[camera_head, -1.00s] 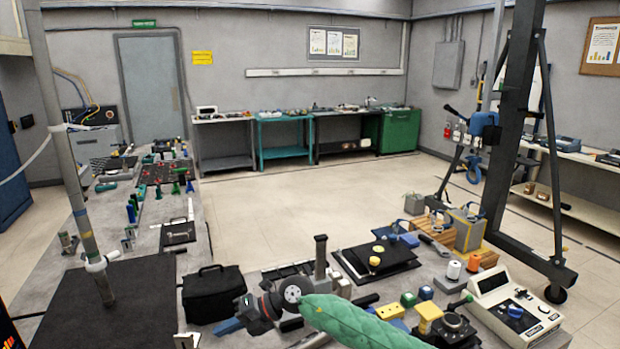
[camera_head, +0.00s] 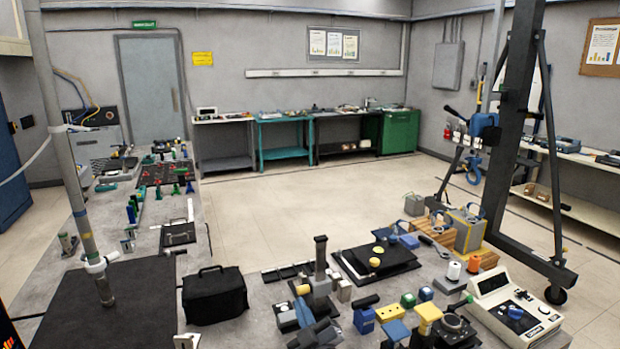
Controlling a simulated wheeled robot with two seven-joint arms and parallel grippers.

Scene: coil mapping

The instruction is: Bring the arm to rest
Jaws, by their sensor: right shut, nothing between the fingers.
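The green-sleeved arm is out of view. My left gripper is not in view.
A black bag (camera_head: 214,294) stands left of the gripper. A black tray (camera_head: 350,265), a yellow block (camera_head: 389,312), a blue block (camera_head: 364,320) and a white instrument box (camera_head: 490,285) stand to the right. The floor (camera_head: 290,205) beyond is clear.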

